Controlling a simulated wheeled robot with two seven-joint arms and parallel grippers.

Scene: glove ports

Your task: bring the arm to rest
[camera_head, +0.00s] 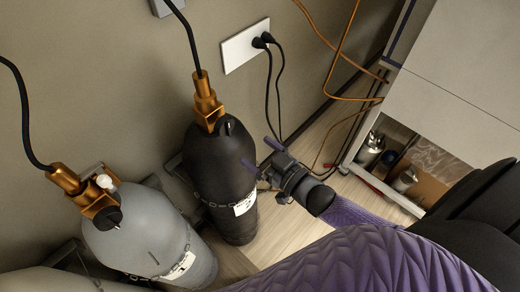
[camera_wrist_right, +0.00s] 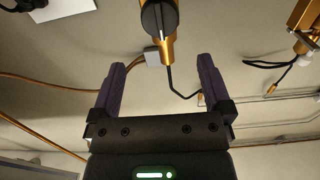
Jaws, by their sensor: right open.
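My right gripper (camera_head: 261,155) is beside the dark gas cylinder, to its right in the head view. My purple right forearm reaches it from the lower right. In the right wrist view its two purple fingers (camera_wrist_right: 160,62) stand wide apart with nothing between them. The dark cylinder's brass valve shows beyond the fingertips there. From these views I cannot tell whether a finger touches the cylinder. My left gripper is not in view.
The dark cylinder (camera_head: 217,165) and a grey cylinder (camera_head: 140,235) stand chained along the wall. A wall outlet (camera_head: 246,46) has two black cords hanging from it. A cabinet (camera_head: 450,85) with an open lower shelf stands at right. Bare floor (camera_head: 285,222) shows between.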

